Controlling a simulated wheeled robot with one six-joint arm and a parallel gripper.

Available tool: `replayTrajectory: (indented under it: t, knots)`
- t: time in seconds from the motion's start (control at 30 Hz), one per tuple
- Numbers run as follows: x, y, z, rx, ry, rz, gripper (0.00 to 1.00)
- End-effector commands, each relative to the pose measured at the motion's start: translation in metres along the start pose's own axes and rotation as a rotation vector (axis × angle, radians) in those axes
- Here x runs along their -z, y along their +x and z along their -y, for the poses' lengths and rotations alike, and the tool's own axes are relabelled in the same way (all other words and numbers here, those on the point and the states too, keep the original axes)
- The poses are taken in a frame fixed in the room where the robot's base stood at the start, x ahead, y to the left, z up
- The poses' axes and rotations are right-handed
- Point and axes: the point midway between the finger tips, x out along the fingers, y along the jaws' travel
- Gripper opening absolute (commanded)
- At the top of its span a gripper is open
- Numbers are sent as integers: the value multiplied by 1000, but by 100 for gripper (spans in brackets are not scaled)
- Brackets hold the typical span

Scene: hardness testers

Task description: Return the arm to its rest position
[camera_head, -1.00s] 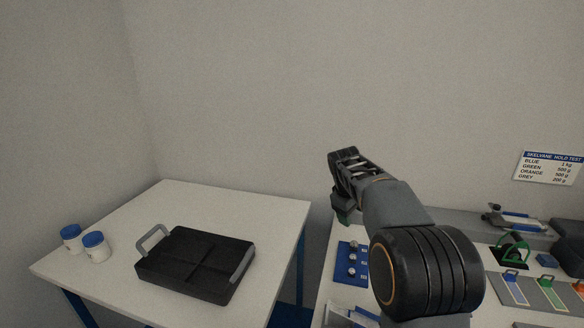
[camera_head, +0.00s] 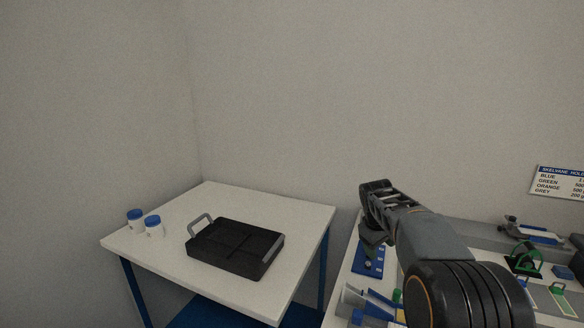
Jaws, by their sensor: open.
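My gripper (camera_head: 374,212) is at the end of my dark grey arm, which reaches up from the lower right. It hangs above the left part of the right-hand bench (camera_head: 346,275), over a blue block with small round pieces (camera_head: 369,260). The jaws are small and partly hidden by the wrist, and I see nothing held in them. My arm hides the middle of the bench.
A white table (camera_head: 175,259) at left carries a black tray with grey handles (camera_head: 236,247) and two white jars with blue lids (camera_head: 153,227). A green-handled item (camera_head: 524,260) and coloured strips lie on the right bench. A sign (camera_head: 560,183) hangs behind. A gap separates the tables.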

Motion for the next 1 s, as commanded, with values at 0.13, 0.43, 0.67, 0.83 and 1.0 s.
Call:
replayTrajectory:
  t: [0.13, 0.43, 0.67, 0.83, 1.0]
  knots:
    - [-13, 9, 15, 34, 70, 6, 60]
    - [-58, -6, 61, 110, 237, -6, 60]
    - [-129, -49, 116, 180, 411, -48, 60]
    - [-177, -74, 150, 214, 478, -93, 60]
    - [-200, -95, 163, 217, 478, -141, 60]
